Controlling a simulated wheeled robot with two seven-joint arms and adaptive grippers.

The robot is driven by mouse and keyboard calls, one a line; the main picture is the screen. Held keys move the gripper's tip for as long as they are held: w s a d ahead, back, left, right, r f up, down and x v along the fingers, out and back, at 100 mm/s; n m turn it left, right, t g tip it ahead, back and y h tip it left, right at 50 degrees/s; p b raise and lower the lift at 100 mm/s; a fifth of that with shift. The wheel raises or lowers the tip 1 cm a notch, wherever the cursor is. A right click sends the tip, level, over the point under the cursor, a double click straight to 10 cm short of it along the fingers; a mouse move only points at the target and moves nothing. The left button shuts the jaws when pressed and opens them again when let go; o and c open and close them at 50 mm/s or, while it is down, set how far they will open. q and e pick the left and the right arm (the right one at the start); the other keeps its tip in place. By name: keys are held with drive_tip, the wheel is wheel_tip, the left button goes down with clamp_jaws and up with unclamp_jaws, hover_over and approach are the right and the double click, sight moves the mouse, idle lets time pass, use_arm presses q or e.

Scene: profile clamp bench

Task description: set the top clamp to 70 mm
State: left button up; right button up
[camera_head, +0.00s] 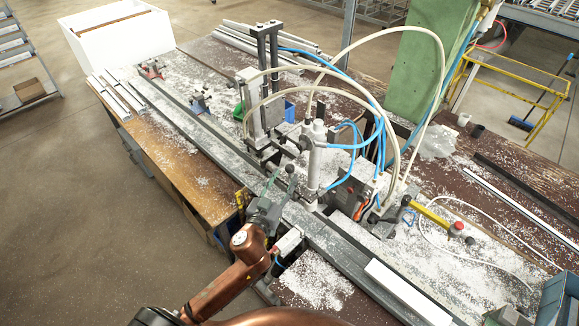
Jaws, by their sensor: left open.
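The clamp station stands mid-bench, with a grey upright cylinder (313,160) and a taller twin-post frame (266,45) behind it. I cannot tell for certain which part is the top clamp, and no millimetre scale is readable. A dark ball-ended lever (291,171) sticks up just left of the cylinder. My left gripper (273,184) is open at the front of the station, close to this lever. Whether it touches anything is unclear. My right gripper is not in view.
A long metal rail (200,128) runs diagonally across the bench. Pale hoses (440,75) and blue hoses loop over the station. White chips litter the bench.

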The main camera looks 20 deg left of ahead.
sight(288, 170)
use_arm(q)
drive_tip(key=w, duration=0.6)
drive_tip(key=shift+a+p, duration=0.2)
drive_tip(key=shift+p, duration=0.2)
drive_tip(key=shift+c, duration=0.2)
clamp_jaws()
